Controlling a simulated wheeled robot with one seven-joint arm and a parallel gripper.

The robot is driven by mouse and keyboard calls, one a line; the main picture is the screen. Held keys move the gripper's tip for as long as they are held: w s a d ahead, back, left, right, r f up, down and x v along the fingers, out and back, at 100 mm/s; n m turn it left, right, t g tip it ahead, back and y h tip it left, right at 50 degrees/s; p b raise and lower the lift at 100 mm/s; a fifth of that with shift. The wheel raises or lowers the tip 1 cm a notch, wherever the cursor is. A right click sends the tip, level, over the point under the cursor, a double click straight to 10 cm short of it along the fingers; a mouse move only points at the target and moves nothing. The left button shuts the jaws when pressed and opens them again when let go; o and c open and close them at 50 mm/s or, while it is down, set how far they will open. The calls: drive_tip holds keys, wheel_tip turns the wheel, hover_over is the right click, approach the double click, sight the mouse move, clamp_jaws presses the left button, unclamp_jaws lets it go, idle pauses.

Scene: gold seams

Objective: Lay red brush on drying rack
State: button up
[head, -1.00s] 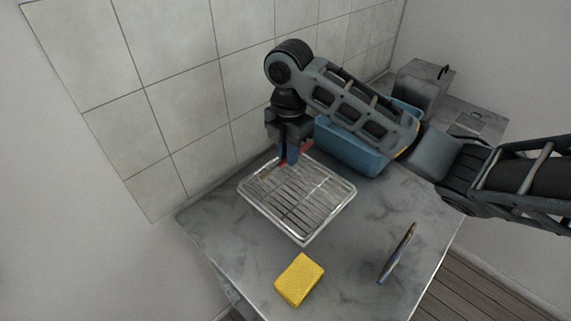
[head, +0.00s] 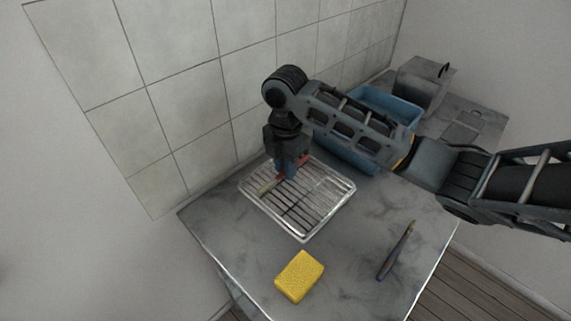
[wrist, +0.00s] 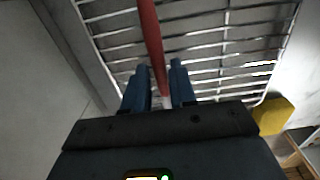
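The red brush (head: 281,177) lies across the upper left part of the wire drying rack (head: 325,208), with a pale tip toward the left edge. Its middle is hidden by my gripper in the head view. In the wrist view the red handle (wrist: 151,38) runs over the wires and between my fingers. My gripper (head: 287,173) points down at the rack. In the wrist view my gripper (wrist: 159,72) has its blue fingers apart, with a narrow gap on each side of the handle.
A yellow sponge (head: 299,277) lies in front of the rack. A dark slim brush (head: 396,251) lies at the right. A blue tub (head: 386,100) stands behind my arm, with a grey box (head: 421,82) beyond it. The tiled wall is close behind the rack.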

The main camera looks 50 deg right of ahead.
drive_tip(key=shift+o, duration=1.3)
drive_tip(key=shift+r, duration=0.1)
wheel_tip(320, 180, up, 12)
drive_tip(key=shift+p, duration=0.35)
drive_tip(key=shift+r, duration=0.1)
